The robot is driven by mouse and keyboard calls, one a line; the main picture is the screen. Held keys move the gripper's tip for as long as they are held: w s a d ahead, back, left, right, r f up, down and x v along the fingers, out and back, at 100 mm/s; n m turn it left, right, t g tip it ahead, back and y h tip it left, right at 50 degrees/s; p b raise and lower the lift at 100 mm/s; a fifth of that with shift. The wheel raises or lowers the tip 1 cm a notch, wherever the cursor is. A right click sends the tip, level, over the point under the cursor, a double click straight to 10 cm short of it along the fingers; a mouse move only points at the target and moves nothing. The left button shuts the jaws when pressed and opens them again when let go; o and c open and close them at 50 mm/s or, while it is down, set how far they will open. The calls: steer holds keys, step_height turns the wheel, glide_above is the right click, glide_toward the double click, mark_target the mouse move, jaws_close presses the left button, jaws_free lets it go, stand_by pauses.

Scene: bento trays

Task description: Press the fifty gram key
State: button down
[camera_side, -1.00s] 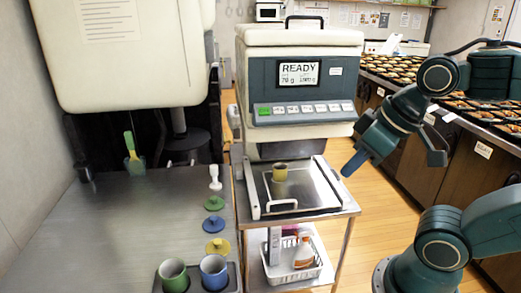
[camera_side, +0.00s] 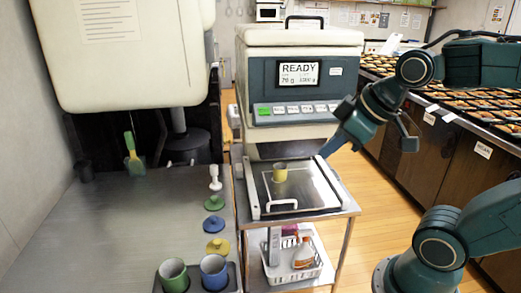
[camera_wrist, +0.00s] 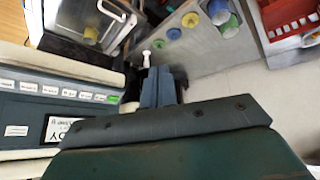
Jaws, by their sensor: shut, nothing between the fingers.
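The dispenser (camera_side: 300,142) has a sloping panel with a row of keys (camera_side: 307,109), a green one at the left end and white ones beside it. Its screen (camera_side: 299,74) reads READY. The key labels are too small to read, so I cannot tell which is the fifty gram key. The row also shows in the wrist view (camera_wrist: 68,92), green key at its right end. My gripper (camera_side: 326,152) is shut and empty, with its blue fingers below and right of the panel. In the wrist view its fingertips (camera_wrist: 158,72) point past the panel, apart from the keys.
A yellow cup (camera_side: 280,174) stands on the framed plate (camera_side: 312,190) under the dispenser. The left steel table (camera_side: 130,225) carries coloured lids and a green and a blue cup (camera_side: 214,272). A counter of filled trays (camera_side: 470,100) runs along the right.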

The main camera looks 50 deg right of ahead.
mark_target(290, 106)
steer(key=w+d+r+n+t+h, duration=0.1)
steer(key=w+d+r+n+t, duration=0.2)
steer(key=w+d, duration=0.5)
steer(key=w+d+r+n+t+h, duration=0.2)
steer(key=w+d+n, duration=0.3)
steer(key=w+d, duration=0.3)
steer(key=shift+w+d+r+t, duration=0.35)
steer(key=shift+d+r+t, duration=0.45)
steer(key=shift+d, duration=1.1)
steer(key=shift+f, duration=0.3)
steer(key=shift+w+d+f, duration=0.5)
steer(key=shift+f, duration=0.75)
steer(key=shift+w+d+f, duration=0.55)
steer(key=shift+f, duration=0.65)
steer(key=shift+w+d+f, duration=0.5)
steer(key=shift+f, duration=0.75)
steer(key=shift+w+d+f, duration=0.15)
steer(key=shift+f, duration=0.25)
steer(key=shift+w+d+f, duration=0.15)
steer(key=shift+f, duration=0.2)
steer(key=shift+r, duration=0.15)
steer(key=shift+s+a+r, duration=0.3)
steer(key=shift+r, duration=0.25)
